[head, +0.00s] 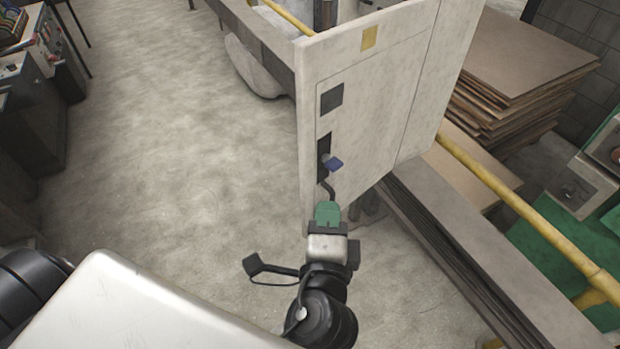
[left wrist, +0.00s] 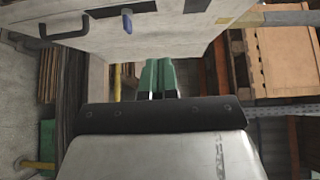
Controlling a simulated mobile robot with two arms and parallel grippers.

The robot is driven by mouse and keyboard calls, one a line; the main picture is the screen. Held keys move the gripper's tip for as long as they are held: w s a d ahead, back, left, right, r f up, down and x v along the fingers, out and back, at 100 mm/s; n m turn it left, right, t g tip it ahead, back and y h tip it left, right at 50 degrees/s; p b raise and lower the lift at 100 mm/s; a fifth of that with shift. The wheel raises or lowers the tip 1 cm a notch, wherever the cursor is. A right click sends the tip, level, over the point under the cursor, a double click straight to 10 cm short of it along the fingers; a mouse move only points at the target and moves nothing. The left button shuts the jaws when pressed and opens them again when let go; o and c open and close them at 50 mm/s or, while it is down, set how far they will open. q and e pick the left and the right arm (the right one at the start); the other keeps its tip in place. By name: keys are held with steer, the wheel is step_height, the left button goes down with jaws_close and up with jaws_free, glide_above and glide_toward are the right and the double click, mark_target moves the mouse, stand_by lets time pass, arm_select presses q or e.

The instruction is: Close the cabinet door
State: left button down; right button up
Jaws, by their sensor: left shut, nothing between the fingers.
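The cabinet door (head: 372,110) is a pale, worn panel in the middle of the head view. It carries a dark square plate, a yellow label and a blue-tipped latch (head: 333,163) in a dark slot. My left gripper (head: 327,206) has green fingertips, shut and empty, at the lower left edge of the door. In the left wrist view the door (left wrist: 215,45) fills the upper part, with a black handle and the blue latch. The fingertips (left wrist: 158,78) point at its lower edge; I cannot tell whether they touch. My right gripper is in neither view.
Stacked brown boards (head: 520,65) lie behind the door at the right. A yellow rail (head: 520,205) and a long stack of dark planks (head: 470,250) run along the lower right. Machines (head: 40,60) stand at the far left. The concrete floor (head: 170,130) left of the door is clear.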

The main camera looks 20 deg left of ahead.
arm_select(q)
steer(key=a+r, duration=0.1)
steer(key=p, duration=0.2)
glide_toward(308, 138)
steer(key=w+d, duration=0.2)
steer(key=w, duration=0.3)
steer(key=a, duration=0.1)
steer(key=w+a, duration=0.1)
steer(key=a, duration=0.1)
steer(key=shift+f, duration=0.1)
steer(key=shift+w+a, duration=0.15)
steer(key=shift+a, duration=0.35)
